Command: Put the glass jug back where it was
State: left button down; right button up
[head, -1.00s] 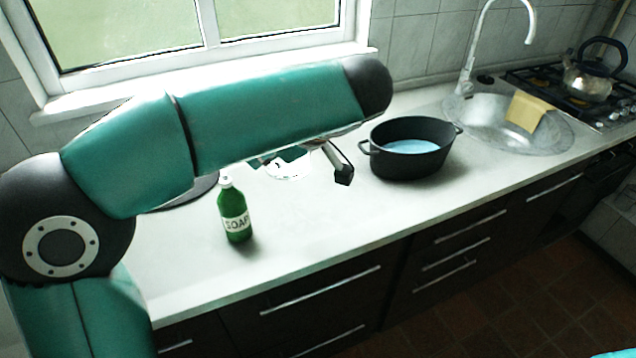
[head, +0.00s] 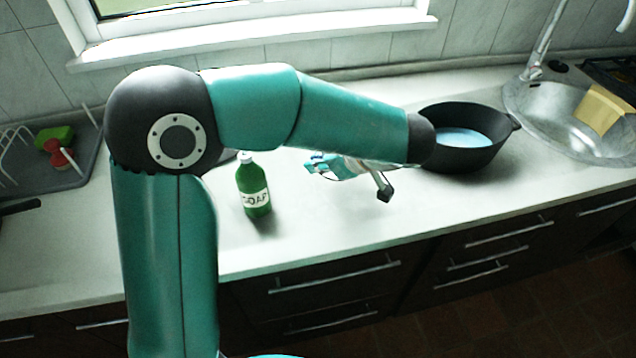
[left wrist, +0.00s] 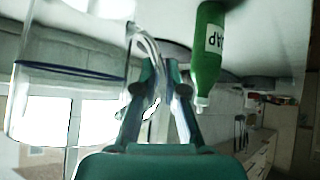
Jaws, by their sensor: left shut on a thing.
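The glass jug (left wrist: 70,80) is clear, with a dark blue line round it. It fills the left of the left wrist view, and its curved handle (left wrist: 146,45) runs up to the fingers. My left gripper (left wrist: 161,70) is shut on the jug's handle. In the head view the gripper's teal parts (head: 337,166) show just under the forearm, above the counter between the soap bottle and the dark pot. The jug cannot be made out clearly in the head view. My right gripper is not in view.
A green soap bottle (head: 254,188) stands left of the gripper and also shows in the left wrist view (left wrist: 208,55). A black pot (head: 462,150) with blue contents stands right. A sink (head: 560,115) lies beyond it. A rack (head: 70,177) is at far left. The front counter is clear.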

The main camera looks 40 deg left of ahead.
pick_arm(q)
jog(key=shift+f+p, duration=0.35)
jog(key=shift+f, duration=3.25)
jog(key=c, duration=1.7)
grip_release()
jog(key=shift+f, duration=0.1)
jog(key=o, duration=0.5)
jog(key=shift+c, duration=0.2)
jog(key=shift+s, duration=0.1)
jog(key=shift+d+r, duration=0.2)
jog(key=shift+r, duration=0.05)
jog(key=w+b+v, duration=0.1)
jog(key=b+v, duration=0.1)
jog(key=v, duration=0.9)
jog(key=shift+s+r, duration=0.25)
jog(key=shift+s, duration=0.25)
